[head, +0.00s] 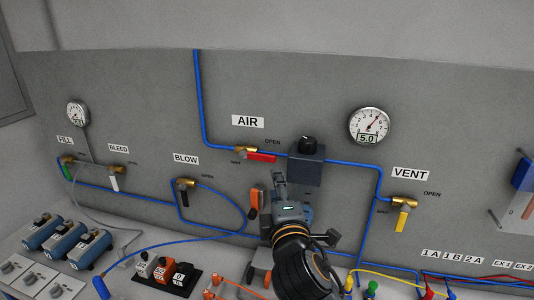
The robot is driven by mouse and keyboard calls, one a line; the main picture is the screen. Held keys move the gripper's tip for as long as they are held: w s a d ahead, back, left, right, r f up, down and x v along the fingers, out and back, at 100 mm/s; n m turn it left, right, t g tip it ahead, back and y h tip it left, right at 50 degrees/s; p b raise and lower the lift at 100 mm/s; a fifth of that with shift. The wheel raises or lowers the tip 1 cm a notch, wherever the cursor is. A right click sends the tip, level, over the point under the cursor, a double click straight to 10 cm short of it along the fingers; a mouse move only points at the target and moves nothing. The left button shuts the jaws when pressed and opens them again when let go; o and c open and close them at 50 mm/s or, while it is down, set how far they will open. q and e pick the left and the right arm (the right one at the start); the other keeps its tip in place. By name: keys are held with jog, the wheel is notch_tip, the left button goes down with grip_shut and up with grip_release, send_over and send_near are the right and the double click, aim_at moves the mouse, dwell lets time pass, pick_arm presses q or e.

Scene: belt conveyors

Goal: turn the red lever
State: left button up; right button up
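The red lever (262,157) is on a brass valve (242,150) below the AIR sign on the grey wall panel. It lies nearly level, pointing right along the blue pipe, just below the word OPEN. My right gripper (288,200) is in front of the panel, below and slightly right of the lever, and apart from it in the picture. It is seen from behind, and its fingertips are not clear. My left gripper is not in view.
A dark box with a black knob (307,146) sits right of the lever. An orange handle (254,204) shows beside my gripper. The VENT valve has a yellow lever (402,219). A gauge (369,125) reads 5.0.

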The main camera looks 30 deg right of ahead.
aim_at(269, 160)
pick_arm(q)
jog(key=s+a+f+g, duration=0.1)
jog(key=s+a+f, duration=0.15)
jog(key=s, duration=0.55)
pick_arm(e)
jog(key=x, duration=0.8)
jog(key=shift+r, duration=0.35)
jog(key=p+x, duration=0.1)
jog(key=x, duration=0.2)
jog(key=shift+w+d, duration=0.15)
jog(key=shift+w, duration=0.25)
jog(key=shift+w+f, duration=0.1)
jog(key=c, duration=0.7)
grip_shut()
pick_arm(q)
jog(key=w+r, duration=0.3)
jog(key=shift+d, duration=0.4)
